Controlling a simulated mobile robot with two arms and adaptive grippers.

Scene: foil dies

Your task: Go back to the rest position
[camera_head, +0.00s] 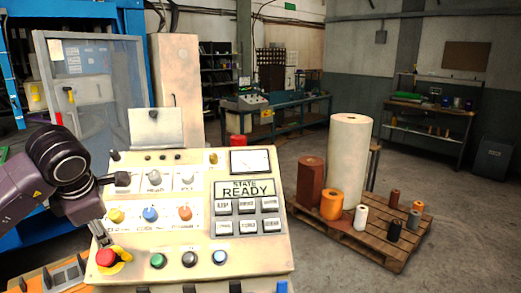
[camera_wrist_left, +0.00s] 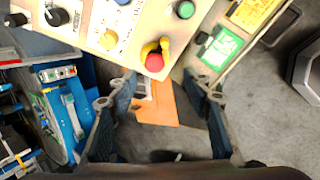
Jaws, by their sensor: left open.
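The beige control panel (camera_head: 215,185) stands before me, its display reading STATE READY. My left arm comes in from the left in the head view, and its gripper (camera_head: 100,238) is over the panel's lower left, close to the red mushroom button (camera_head: 107,258) with its yellow surround. In the left wrist view the left gripper (camera_wrist_left: 162,88) is open with nothing between its fingers. The red button (camera_wrist_left: 154,62) shows just beyond the fingertips there; I cannot tell whether they touch the panel. My right gripper is in neither view.
A wooden pallet (camera_head: 372,240) with several rolls stands to the right. A blue machine with a clear door (camera_head: 95,90) is behind the panel. An orange surface (camera_wrist_left: 157,108) lies below the panel's edge.

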